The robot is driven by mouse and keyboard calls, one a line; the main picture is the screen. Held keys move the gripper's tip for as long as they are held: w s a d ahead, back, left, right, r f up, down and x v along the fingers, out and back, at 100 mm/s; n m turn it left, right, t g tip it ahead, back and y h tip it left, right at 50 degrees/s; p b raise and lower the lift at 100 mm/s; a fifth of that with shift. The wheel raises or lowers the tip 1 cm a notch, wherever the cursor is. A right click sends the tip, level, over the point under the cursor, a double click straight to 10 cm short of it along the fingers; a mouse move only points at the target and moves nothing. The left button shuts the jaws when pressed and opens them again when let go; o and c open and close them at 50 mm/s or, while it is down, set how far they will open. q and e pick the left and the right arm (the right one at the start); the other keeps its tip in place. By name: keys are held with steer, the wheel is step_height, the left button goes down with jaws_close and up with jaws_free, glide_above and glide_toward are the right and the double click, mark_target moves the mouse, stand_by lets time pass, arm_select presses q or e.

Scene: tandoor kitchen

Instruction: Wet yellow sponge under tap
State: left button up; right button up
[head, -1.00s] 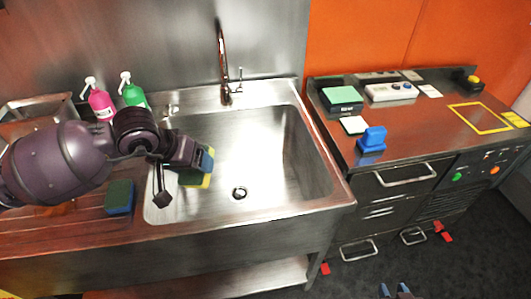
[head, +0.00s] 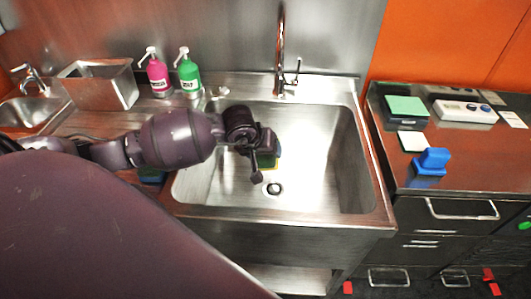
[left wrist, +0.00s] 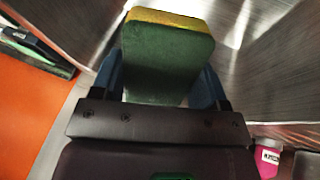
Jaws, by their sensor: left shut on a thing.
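My left gripper (head: 268,151) is shut on the yellow sponge (head: 266,164), which has a dark green scouring side. It holds the sponge over the sink basin (head: 325,160), above and slightly left of the drain. In the left wrist view the sponge (left wrist: 165,62) sits between the blue fingers, green face towards the camera and a yellow edge at the far end. The tall tap (head: 281,50) stands at the basin's back edge, behind the sponge. No water shows from it. My right gripper is not in view.
Pink (head: 158,74) and green (head: 189,72) pump bottles stand behind my left arm. A metal container (head: 100,85) is further left. A blue-green sponge (head: 152,175) lies left of the basin, partly hidden by my arm. The right counter holds a blue block (head: 431,162).

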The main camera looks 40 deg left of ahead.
arm_select(q)
steer(key=shift+w+a+f+b, duration=0.15)
steer(key=shift+w+a, duration=0.05)
steer(key=shift+w, duration=0.3)
steer(key=shift+w+a+f+b, duration=0.1)
steer(key=shift+w+a+b, duration=0.05)
steer(key=shift+w, duration=0.3)
steer(key=shift+w+a+f+b, duration=0.2)
steer(key=shift+w+a+b, duration=0.1)
steer(key=shift+w, duration=0.45)
steer(key=shift+w+a+f+b, duration=0.15)
steer(key=shift+w+a+b, duration=0.15)
steer(key=shift+w, duration=0.45)
steer(key=w+a+f+b, duration=0.1)
steer(key=w+a+b, duration=0.2)
steer(key=w+b, duration=0.2)
steer(key=w, duration=0.2)
steer(key=shift+w+f, duration=0.25)
steer(key=shift+w, duration=0.05)
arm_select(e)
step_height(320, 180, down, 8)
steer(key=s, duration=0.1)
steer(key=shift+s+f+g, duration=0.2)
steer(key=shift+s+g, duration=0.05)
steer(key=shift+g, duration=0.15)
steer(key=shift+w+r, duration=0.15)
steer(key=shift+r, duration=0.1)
